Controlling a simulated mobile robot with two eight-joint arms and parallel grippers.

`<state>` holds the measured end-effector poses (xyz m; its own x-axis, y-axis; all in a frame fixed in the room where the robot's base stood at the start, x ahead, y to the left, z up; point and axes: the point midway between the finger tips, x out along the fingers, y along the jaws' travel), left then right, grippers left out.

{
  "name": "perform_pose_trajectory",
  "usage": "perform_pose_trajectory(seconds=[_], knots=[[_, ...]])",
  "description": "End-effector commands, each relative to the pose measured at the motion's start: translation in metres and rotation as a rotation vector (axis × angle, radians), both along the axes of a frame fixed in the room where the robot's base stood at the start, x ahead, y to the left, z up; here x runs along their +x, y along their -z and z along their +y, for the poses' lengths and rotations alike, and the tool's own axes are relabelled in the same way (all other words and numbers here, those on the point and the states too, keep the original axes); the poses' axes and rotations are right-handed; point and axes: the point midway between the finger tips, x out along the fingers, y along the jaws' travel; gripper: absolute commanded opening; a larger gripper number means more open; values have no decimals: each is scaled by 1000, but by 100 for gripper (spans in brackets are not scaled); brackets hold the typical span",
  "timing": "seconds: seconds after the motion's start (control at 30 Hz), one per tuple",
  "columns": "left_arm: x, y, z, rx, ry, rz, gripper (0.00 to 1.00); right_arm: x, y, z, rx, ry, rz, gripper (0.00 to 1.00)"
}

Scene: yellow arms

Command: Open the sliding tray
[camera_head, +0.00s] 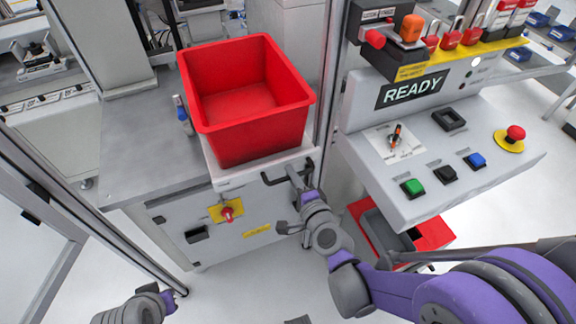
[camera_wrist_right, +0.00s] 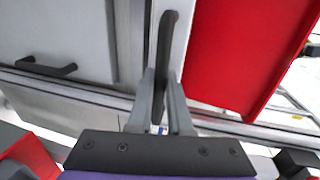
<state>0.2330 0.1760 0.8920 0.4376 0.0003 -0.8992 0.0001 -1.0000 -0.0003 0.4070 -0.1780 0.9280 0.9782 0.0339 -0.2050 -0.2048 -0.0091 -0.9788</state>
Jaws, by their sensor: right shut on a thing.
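The sliding tray (camera_head: 226,180) is a pale flat plate on the grey workbench, with a large red bin (camera_head: 250,95) standing on it. A dark bar handle (camera_head: 268,181) is on its front edge. My right gripper (camera_head: 293,172) is at the right part of this handle and is shut on it. In the right wrist view the dark handle (camera_wrist_right: 172,40) runs up from between the two grey fingers (camera_wrist_right: 160,105), with the red bin (camera_wrist_right: 235,55) to the right. Part of my left arm shows at the bottom left; its fingers are out of view.
A control console (camera_head: 450,130) with a READY display, buttons and a red emergency stop (camera_head: 515,133) stands right of the tray. A red container (camera_head: 425,235) is below it. A vertical frame post rises between tray and console. The floor before the bench is clear.

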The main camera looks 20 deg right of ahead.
Motion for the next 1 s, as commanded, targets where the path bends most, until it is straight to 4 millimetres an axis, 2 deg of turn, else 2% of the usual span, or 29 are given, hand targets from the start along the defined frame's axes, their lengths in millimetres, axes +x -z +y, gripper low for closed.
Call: perform_pose_trajectory(seconds=[0.5, 0.53, 0.67, 1.0], knots=[[0, -1, 0, 0, 0, 0, 0, -4, 0, -1, 0, 2, -1, 0], [0, -1, 0, 0, 0, 0, 0, -4, 0, -1, 0, 2, -1, 23], [0, -1, 0, 0, 0, 0, 0, -4, 0, -1, 0, 2, -1, 46], [0, -1, 0, 0, 0, 0, 0, -4, 0, 0, 0, 1, -1, 47]])
